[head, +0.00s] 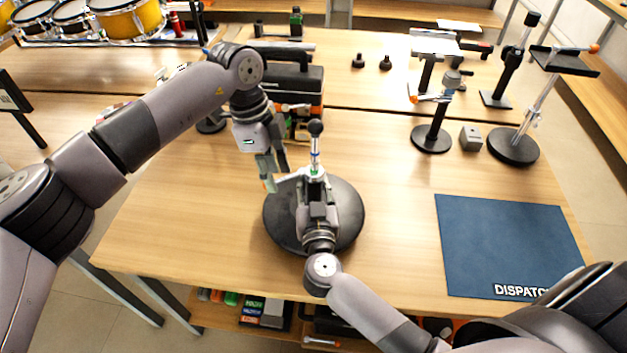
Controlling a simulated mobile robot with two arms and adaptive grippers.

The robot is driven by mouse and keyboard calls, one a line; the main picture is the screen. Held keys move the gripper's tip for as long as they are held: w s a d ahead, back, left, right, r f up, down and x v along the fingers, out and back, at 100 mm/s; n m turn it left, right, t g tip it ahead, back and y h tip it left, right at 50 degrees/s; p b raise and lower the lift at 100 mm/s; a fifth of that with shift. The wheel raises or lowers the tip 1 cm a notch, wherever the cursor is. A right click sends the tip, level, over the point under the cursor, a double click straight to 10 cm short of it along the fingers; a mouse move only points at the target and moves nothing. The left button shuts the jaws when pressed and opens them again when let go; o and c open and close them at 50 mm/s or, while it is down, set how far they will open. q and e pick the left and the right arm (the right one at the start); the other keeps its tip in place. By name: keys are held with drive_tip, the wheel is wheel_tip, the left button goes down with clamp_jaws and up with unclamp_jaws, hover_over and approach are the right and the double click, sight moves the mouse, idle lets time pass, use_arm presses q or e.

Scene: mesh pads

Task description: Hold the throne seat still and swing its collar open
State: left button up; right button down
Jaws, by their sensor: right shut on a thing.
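The throne seat (350,212) is a black round disc lying flat on the wooden table, in front of the middle. A short upright rod (315,150) with a black ball on top and a blue ring stands above its centre. My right gripper (314,174) reaches over the disc from the front and is shut on the seat's central fitting. It hides most of that fitting, so I cannot make out the collar clearly. My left gripper (275,175) points down at the disc's far left edge, fingers apart, with nothing visible between them.
A black toolbox (285,80) stands behind my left gripper. A blue mat (505,240) lies at the right. Several stands, one with a round base (431,139), and a small grey block (470,138) are at the back right. The table left of the seat is clear.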

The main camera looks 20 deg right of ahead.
use_arm(q)
drive_tip(key=shift+w+a+r+n+t+y, duration=0.35)
drive_tip(key=shift+w+a+t+y, duration=0.25)
drive_tip(key=shift+w+y, duration=0.2)
drive_tip(key=shift+f, duration=1.95)
drive_tip(key=shift+c, duration=0.5)
